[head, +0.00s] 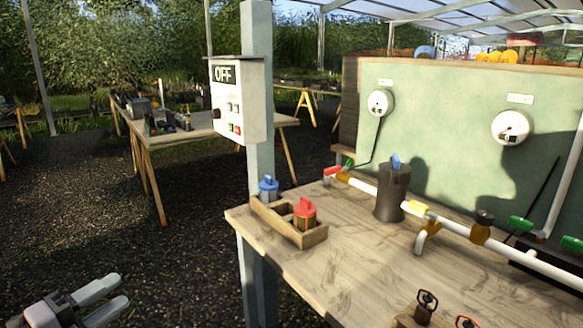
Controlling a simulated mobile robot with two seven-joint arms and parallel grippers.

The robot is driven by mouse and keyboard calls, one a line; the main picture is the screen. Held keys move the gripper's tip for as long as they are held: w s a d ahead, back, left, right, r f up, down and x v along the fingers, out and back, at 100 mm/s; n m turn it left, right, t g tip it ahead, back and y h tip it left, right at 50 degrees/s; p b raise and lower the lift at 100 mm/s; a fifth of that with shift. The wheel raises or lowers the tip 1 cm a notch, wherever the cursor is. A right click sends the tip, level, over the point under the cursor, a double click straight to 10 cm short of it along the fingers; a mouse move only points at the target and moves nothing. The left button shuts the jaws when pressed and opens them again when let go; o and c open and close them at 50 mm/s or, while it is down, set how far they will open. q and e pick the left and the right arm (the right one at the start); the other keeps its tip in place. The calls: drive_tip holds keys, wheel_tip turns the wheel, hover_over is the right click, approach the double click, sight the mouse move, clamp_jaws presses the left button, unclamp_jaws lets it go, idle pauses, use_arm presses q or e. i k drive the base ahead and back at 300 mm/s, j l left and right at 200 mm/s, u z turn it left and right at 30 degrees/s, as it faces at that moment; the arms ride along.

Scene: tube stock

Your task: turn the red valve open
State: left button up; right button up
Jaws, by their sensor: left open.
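A small red valve handle (333,171) sits at the far left end of the white pipe (455,228) on the wooden bench. It is small in the picture, and I cannot tell its exact angle. My left gripper (118,293) is at the bottom left corner, its two pale fingers apart with nothing between them. It is over the dark gravel floor, well left of the bench and far from the red handle. My right gripper is not in view.
A wooden box (313,240) with blue-topped and red-topped items stands at the bench's left corner. A post with an OFF panel (240,103) rises beside it. A dark cylinder (391,193) stands by the pipe.

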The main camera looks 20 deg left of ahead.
sight(332, 170)
drive_tip(key=i+j+z, duration=0.35)
drive_tip(key=j+z, duration=0.15)
drive_tip(key=j, duration=0.25)
drive_tip(key=i+j+z, duration=0.2)
drive_tip(key=j, duration=0.2)
drive_tip(key=j+z, duration=0.25)
drive_tip(key=j, duration=0.15)
drive_tip(key=i+j+z, duration=0.1)
drive_tip(key=j+z, duration=0.15)
drive_tip(key=j, duration=0.25)
drive_tip(key=i+j+z, duration=0.1)
drive_tip(key=j+z, duration=0.25)
drive_tip(key=i+j+z, duration=0.1)
drive_tip(key=j+z, duration=0.45)
drive_tip(key=z, duration=0.15)
drive_tip(key=l+u, duration=0.1)
drive_tip(key=l, duration=0.2)
